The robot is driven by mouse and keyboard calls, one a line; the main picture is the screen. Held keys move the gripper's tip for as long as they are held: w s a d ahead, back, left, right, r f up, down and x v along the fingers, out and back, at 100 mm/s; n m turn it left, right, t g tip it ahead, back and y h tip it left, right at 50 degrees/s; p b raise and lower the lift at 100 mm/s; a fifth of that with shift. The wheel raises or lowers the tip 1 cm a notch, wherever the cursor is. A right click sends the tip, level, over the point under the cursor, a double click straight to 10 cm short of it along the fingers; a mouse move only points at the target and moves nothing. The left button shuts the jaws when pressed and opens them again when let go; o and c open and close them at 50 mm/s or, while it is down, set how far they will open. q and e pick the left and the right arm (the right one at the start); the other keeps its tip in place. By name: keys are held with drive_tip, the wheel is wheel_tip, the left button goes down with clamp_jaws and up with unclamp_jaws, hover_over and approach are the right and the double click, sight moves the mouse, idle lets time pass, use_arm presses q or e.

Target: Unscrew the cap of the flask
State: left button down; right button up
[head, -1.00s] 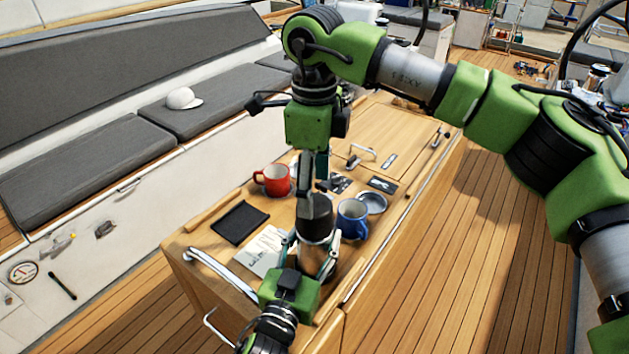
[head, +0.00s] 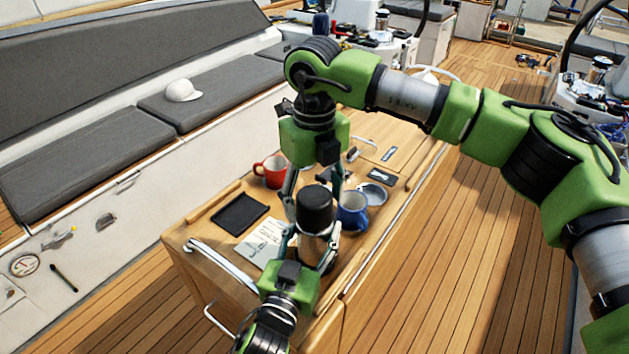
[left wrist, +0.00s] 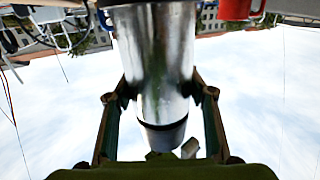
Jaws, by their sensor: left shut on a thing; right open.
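The steel flask (head: 313,247) stands upright on the wooden cockpit table (head: 212,262), with its dark cap (head: 315,203) on top. My left gripper (head: 311,241) is shut on the flask's body, below the cap. In the left wrist view, its two fingers flank the shiny flask (left wrist: 162,65). My right gripper (head: 315,187) points down from above with its fingers spread, one to each side behind and above the cap. It is open, and I cannot tell whether it touches the cap.
A red mug (head: 271,172) stands left of the flask and a blue mug (head: 352,211) close on its right. A small dish (head: 372,193), a black tray (head: 240,213) and papers (head: 265,243) lie nearby. The table's far end is fairly clear.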

drive_tip(key=shift+f, duration=1.05)
drive_tip(key=c, duration=1.1)
drive_tip(key=n, duration=0.4)
drive_tip(key=shift+c, duration=0.2)
drive_tip(key=n, duration=0.5)
drive_tip(key=shift+n, duration=0.3)
drive_tip(key=shift+r, duration=0.2)
drive_tip(key=shift+r, duration=0.95)
